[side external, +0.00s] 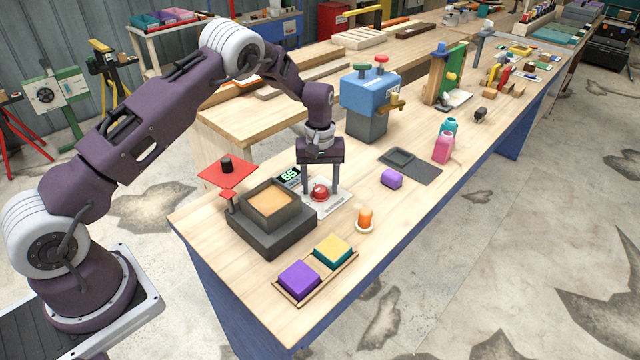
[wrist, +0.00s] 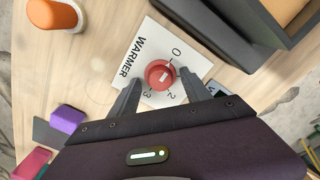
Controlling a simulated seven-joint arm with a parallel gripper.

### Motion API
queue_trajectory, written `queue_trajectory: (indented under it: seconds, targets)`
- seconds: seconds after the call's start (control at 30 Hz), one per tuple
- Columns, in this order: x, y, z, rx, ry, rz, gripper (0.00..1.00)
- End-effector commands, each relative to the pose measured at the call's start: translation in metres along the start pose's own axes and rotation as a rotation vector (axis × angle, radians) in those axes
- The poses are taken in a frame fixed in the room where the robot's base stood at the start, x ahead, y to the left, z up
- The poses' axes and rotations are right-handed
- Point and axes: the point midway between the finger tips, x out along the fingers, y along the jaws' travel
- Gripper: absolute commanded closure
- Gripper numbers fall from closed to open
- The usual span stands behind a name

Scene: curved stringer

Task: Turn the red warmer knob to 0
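The red warmer knob (side external: 319,193) is round and sits on a white plate (side external: 335,205) beside the dark box. In the wrist view the knob (wrist: 160,75) has a small pale mark on its face; I cannot tell exactly which number it points to. The plate (wrist: 150,50) reads WARMER, with 0, 2 and 3 printed around the knob; the right finger covers the area between 0 and 2. My gripper (side external: 320,186) points down over the knob. Its fingers (wrist: 160,78) are open, one on each side of the knob, with small gaps to it.
A green display (side external: 290,176) reads about 65. An orange peg (side external: 365,216), purple block (side external: 391,178) and block tray (side external: 315,283) are nearby.

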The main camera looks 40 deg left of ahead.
Motion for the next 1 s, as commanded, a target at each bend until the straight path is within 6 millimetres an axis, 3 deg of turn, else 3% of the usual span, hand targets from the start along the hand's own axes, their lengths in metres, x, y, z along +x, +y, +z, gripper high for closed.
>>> queue_trajectory:
  seconds: [0.27, 0.6, 1.0]
  targets:
    - [-0.001, 0.000, 0.000, 0.001, 0.000, 0.000, 0.44]
    - [-0.062, 0.000, -0.001, 0.000, 0.003, 0.001, 0.44]
    - [-0.075, 0.000, 0.001, 0.003, 0.002, 0.003, 0.44]
